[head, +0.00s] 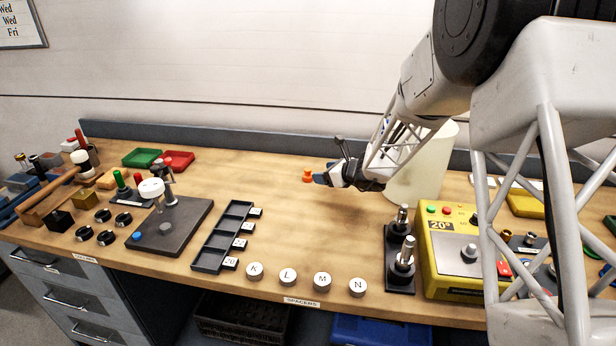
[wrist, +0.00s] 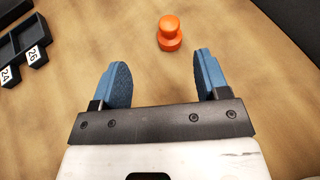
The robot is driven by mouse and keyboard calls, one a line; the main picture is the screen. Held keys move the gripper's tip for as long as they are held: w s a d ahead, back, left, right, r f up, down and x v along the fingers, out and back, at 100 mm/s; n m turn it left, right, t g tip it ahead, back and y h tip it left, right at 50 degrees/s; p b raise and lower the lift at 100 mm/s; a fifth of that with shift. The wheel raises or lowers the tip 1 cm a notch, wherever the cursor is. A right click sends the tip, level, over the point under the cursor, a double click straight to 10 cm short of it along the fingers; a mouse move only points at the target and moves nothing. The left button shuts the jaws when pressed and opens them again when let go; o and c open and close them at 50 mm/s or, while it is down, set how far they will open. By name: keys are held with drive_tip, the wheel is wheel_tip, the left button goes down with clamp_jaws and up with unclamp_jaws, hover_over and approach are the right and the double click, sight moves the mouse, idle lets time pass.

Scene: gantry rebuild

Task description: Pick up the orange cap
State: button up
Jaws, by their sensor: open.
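The orange cap (head: 308,175) stands on the wooden bench top, toward the back middle in the head view. It is a small round piece with a knob on a wider base. It also shows in the wrist view (wrist: 169,34), ahead of the fingertips and between their lines, nearer the right finger. My gripper (head: 322,178) is just right of the cap in the head view. Its two blue fingers are apart and empty in the wrist view (wrist: 159,75). The cap is not between the fingers.
A black slotted tray (head: 209,254) with number tags lies left of the cap. Round white lettered spacers (head: 289,274) line the front edge. A pale cylinder (head: 425,170) stands behind my gripper. A yellow control box (head: 440,258) is at right. The bench around the cap is clear.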

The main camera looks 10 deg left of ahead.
sight(307, 174)
drive_tip(key=shift+w+a+f+m+t, duration=0.2)
drive_tip(key=shift+w+f+m, duration=0.1)
drive_tip(key=shift+w+f, duration=0.2)
drive_tip(key=shift+w+a+f+m+t, duration=0.15)
drive_tip(key=shift+w+f+m, duration=0.15)
drive_tip(key=shift+w+f, duration=0.15)
drive_tip(key=shift+a, duration=0.1)
drive_tip(key=shift+x, duration=1.2)
drive_tip(key=shift+x, duration=2.6)
drive_tip(key=shift+s+a, duration=0.1)
drive_tip(key=c, duration=1)
